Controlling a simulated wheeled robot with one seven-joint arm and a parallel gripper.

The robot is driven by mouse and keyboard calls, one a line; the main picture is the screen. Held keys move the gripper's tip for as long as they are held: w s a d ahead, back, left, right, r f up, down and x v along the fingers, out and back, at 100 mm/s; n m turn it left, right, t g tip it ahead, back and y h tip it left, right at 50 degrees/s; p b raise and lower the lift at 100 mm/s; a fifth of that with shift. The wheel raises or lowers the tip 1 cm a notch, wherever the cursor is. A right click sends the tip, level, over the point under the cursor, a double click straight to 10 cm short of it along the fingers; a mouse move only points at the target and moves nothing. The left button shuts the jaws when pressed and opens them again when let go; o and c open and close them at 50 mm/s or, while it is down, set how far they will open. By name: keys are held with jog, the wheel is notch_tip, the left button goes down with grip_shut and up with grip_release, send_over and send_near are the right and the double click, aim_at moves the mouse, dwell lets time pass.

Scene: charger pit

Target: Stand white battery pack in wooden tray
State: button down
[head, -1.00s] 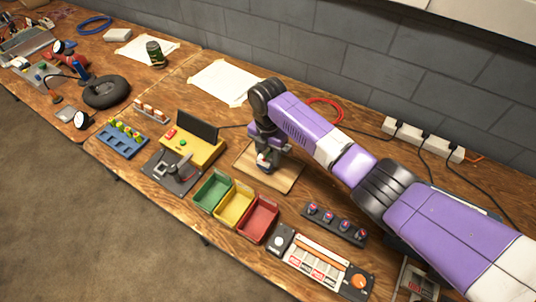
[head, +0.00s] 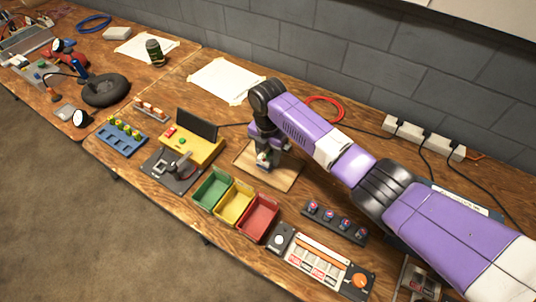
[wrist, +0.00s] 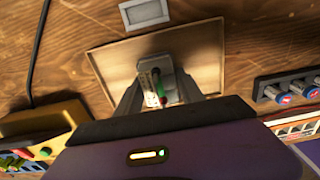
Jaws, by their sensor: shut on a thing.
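The wooden tray (head: 286,182) is a shallow pale square on the bench, under my gripper. It also shows in the wrist view (wrist: 207,62). My gripper (wrist: 158,82) points down over the tray and is shut on the white battery pack (wrist: 147,76). The pack has a green part and a red part on its near side. In the head view my gripper (head: 264,162) covers most of the pack. I cannot tell whether the pack's lower end touches the tray floor.
Green (head: 212,189), yellow (head: 234,202) and red bins (head: 258,217) stand in front of the tray. A yellow device with a dark screen (head: 197,124) is at its left. A dark strip of round knobs (head: 336,223) lies to the right. A grey-framed plate (wrist: 145,13) lies beyond the tray.

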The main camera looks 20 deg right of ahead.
jog(key=shift+f, duration=0.25)
dwell(0.3)
jog(key=c, duration=0.6)
grip_release()
jog(key=shift+c, duration=0.2)
jog(key=shift+f, duration=0.1)
jog(key=shift+r+p, duration=3)
jog(key=shift+r, duration=0.6)
